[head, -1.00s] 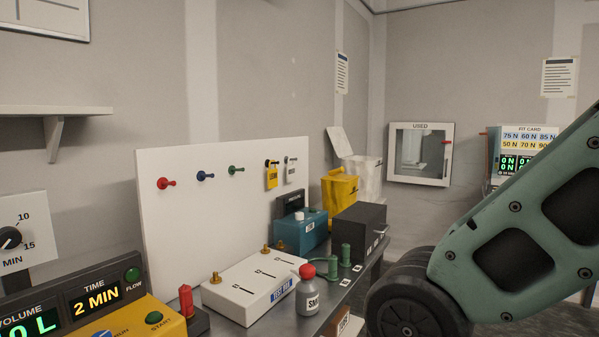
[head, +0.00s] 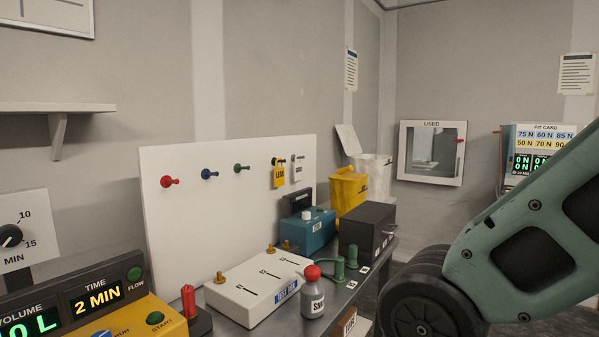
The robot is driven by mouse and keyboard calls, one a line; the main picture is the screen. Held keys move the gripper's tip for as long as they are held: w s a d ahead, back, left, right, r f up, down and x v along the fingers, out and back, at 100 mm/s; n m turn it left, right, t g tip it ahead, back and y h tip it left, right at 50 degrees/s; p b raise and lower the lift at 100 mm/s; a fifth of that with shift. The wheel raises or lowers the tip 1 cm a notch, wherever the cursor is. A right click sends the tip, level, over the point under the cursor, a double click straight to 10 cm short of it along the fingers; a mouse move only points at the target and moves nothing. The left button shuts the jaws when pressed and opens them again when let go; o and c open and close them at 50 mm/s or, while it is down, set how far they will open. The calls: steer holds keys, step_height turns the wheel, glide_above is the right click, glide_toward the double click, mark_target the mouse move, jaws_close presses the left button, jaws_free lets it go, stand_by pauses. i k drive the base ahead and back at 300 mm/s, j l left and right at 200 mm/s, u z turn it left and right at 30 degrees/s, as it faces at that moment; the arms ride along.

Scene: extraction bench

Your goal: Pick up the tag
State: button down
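Two tags hang from pegs at the right end of the white pegboard (head: 195,215) in the head view. One is a yellow tag (head: 279,178) with dark lettering too small to read surely. The other is a pale grey tag (head: 297,172) just to its right. I cannot tell which of them the task means. My gripper is out of view; only green links of my arm show at the lower right, apart from the pegboard.
Red, blue and green pegs on the board are bare. Below it the bench holds a white box (head: 248,290), a red-capped bottle (head: 313,299), a teal box (head: 307,232) and a dark box (head: 367,228). A yellow bin (head: 347,190) stands behind.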

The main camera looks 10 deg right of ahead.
mark_target(279, 173)
steer(key=i+l+u, duration=0.25)
steer(key=i+l, duration=0.75)
steer(key=i, duration=0.15)
